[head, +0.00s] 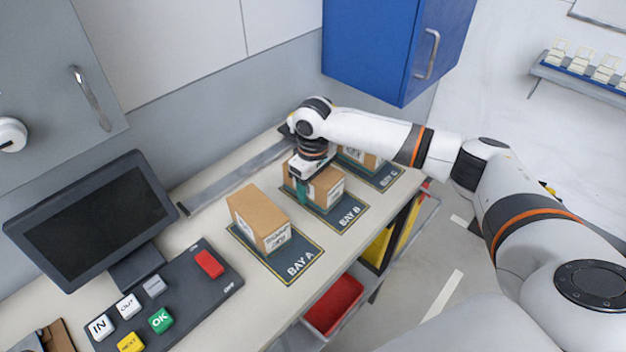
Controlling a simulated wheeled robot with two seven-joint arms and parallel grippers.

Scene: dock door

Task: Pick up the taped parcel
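Three brown cardboard parcels sit on dark bay mats. The parcel on BAY B (327,187) has a white label, and a teal strip shows at its near left side, under my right gripper; I cannot tell if this is tape. My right gripper (304,186) points down at this parcel from above and hides part of its top. Its fingertips are too small and covered to show whether they grip. The parcel on BAY A (259,218) has a white label and no visible coloured tape. The third parcel (362,157) is partly hidden behind my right arm. My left gripper is not in view.
A monitor (90,218) and a button panel (165,300) stand at the left of the counter. A blue cabinet (385,45) hangs above the far end. A red bin (333,304) sits below the counter. The BAY A mat (300,263) has bare room at its front.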

